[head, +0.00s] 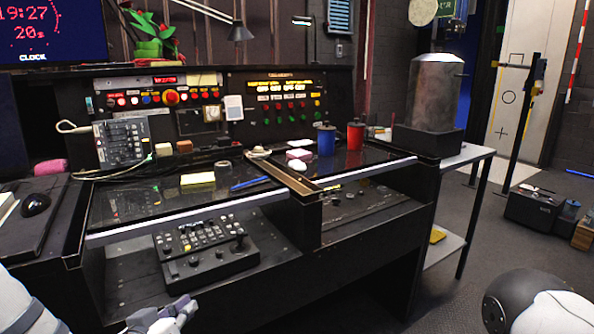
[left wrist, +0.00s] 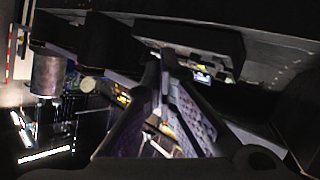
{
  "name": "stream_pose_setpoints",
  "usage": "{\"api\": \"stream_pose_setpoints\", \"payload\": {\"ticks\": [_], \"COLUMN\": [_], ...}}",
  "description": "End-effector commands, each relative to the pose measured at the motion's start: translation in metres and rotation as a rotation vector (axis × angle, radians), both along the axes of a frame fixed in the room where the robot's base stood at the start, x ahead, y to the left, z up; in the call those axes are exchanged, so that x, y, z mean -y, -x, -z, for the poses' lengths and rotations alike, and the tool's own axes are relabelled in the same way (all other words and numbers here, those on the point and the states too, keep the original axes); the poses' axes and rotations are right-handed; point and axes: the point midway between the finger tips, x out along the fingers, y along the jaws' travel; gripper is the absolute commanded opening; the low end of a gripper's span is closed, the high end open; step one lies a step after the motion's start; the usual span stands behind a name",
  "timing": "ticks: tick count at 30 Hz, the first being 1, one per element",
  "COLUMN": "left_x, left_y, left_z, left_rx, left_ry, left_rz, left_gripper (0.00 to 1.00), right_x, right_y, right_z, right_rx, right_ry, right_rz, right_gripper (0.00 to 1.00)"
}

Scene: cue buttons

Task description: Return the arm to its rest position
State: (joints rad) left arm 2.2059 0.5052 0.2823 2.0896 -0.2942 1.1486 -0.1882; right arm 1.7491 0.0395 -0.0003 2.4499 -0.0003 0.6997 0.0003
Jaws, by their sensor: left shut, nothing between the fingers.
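My left gripper (head: 178,312) shows at the bottom edge of the head view, low in front of the black console (head: 380,250). It is shut and empty, and it is apart from the console's controls. The arm behind it comes in from the lower left corner. A black and white rounded part of my own body shows at the lower right of the head view. My right gripper is not in view.
A control box (head: 205,250) with buttons sits on the console's lower shelf. Red and blue spools (head: 355,137) stand on its glass top. A metal canister (head: 434,95) stands at the right. A side table (head: 455,160) adjoins it.

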Motion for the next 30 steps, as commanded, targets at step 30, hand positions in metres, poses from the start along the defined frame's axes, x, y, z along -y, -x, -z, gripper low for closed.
{"api": "stream_pose_setpoints", "payload": {"ticks": [30], "left_x": [-0.014], "left_y": [0.444], "left_z": [0.183], "left_rx": [-1.388], "left_ry": [-0.247], "left_rz": [0.138], "left_gripper": [0.0], "right_x": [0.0], "right_y": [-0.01], "right_z": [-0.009], "right_rx": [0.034], "right_ry": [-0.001], "right_rz": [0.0], "right_gripper": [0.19]}}
